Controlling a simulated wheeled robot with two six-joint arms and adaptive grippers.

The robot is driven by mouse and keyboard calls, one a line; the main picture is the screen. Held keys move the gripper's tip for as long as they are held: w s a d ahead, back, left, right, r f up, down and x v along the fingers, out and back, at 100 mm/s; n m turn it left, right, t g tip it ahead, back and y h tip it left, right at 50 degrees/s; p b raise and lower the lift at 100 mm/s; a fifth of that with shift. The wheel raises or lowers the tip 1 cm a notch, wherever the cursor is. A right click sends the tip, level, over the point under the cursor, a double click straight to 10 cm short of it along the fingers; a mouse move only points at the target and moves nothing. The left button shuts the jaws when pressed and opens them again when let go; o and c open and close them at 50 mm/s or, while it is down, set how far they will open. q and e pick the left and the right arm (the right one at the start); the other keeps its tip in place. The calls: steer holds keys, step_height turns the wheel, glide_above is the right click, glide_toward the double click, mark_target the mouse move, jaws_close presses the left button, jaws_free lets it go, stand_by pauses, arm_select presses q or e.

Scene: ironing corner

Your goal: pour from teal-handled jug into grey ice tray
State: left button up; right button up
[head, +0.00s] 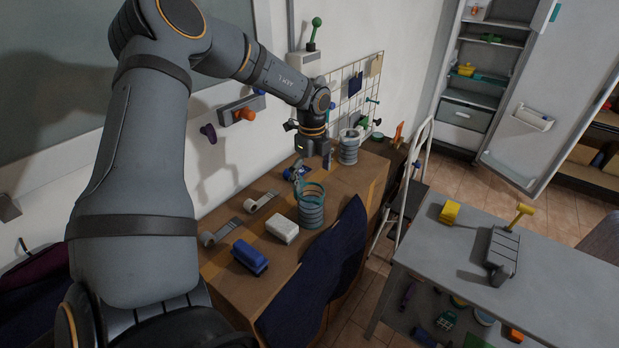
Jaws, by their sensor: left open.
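A ribbed grey jug (311,214) with a teal band and teal handle stands upright on the brown wooden table (225,285). My left gripper (313,168) is open and points down just beyond and above the jug, apart from it as far as I can tell. A grey slotted piece (502,252) with a yellow handle lies on the grey table at the right; I cannot tell whether it is the ice tray. A pale grey block (282,230) lies left of the jug. The jug's contents cannot be made out. My right gripper is out of view.
A second ribbed grey container (348,148) stands behind the gripper. A blue block (249,257) and two grey rolls lie left of the jug. Dark blue cloth (318,285) hangs over the table's front edge. A yellow block (449,212) sits on the grey table (560,285).

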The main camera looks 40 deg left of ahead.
mark_target(311, 190)
arm_select(q)
step_height(311, 190, down, 4)
steer(key=b, duration=0.3)
steer(key=shift+s+r, duration=0.1)
steer(key=shift+s, duration=0.05)
steer(key=shift+w+a+f+b, duration=0.2)
steer(key=shift+f+b, duration=0.2)
steer(key=shift+f, duration=0.15)
steer(key=shift+w+a+f+b, duration=0.15)
steer(key=shift+f+b, duration=0.2)
steer(key=shift+f, duration=0.2)
step_height(311, 190, down, 4)
steer(key=b, duration=0.4)
steer(key=shift+s, duration=0.15)
steer(key=shift+a+f, duration=0.1)
steer(key=shift+f, duration=0.1)
steer(key=shift+r, duration=0.25)
steer(key=c, duration=1.6)
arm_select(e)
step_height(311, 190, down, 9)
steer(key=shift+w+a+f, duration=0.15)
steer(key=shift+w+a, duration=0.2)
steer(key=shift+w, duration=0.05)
